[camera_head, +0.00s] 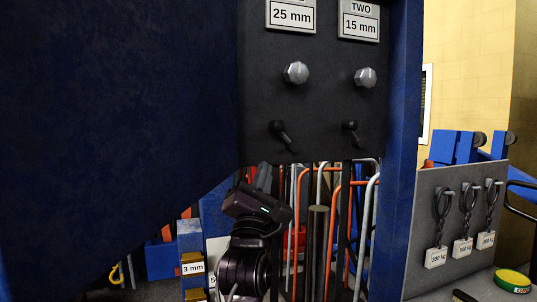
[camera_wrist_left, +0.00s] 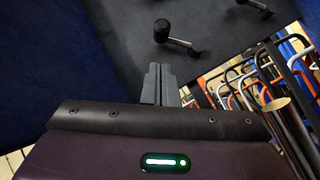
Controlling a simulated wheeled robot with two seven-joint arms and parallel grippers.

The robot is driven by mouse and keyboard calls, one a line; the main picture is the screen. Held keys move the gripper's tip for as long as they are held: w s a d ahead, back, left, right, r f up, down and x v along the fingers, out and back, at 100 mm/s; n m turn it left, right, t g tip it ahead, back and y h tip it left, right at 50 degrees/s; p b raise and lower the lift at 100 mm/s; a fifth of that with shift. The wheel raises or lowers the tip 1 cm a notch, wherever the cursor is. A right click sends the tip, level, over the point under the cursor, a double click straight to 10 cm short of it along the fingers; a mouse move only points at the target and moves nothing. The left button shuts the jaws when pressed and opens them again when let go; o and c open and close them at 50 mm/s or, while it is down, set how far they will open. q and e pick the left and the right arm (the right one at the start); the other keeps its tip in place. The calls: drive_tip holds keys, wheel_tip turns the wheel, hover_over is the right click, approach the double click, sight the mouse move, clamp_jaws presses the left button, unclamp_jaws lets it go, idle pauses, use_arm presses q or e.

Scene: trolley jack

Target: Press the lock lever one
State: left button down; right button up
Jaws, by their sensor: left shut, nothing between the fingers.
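Lock lever one is the black lever (camera_head: 283,133) at the lower left of the dark panel, under a round metal knob (camera_head: 296,72) and the 25 mm label (camera_head: 291,14). Its stem points down and right. My left gripper (camera_head: 263,176) is just below the panel's lower edge, under and a little left of this lever. In the left wrist view, its shut, empty fingers (camera_wrist_left: 158,84) point up toward the same lever (camera_wrist_left: 176,39), with a gap between. My right gripper is in neither view.
A second lever (camera_head: 351,132) hangs to the right, below a knob (camera_head: 365,77) and the TWO 15 mm label (camera_head: 359,25). A blue post (camera_head: 401,130) bounds the panel's right side. Bent rods (camera_head: 330,220) stand behind and below. Weights (camera_head: 463,246) hang at the right.

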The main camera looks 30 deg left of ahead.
use_arm(q)
drive_tip(key=p, duration=0.5)
approach(283, 133)
wheel_tip(283, 133, up, 4)
drive_tip(key=w+a, duration=0.1)
drive_tip(key=a, duration=0.2)
drive_tip(key=shift+w, duration=0.55)
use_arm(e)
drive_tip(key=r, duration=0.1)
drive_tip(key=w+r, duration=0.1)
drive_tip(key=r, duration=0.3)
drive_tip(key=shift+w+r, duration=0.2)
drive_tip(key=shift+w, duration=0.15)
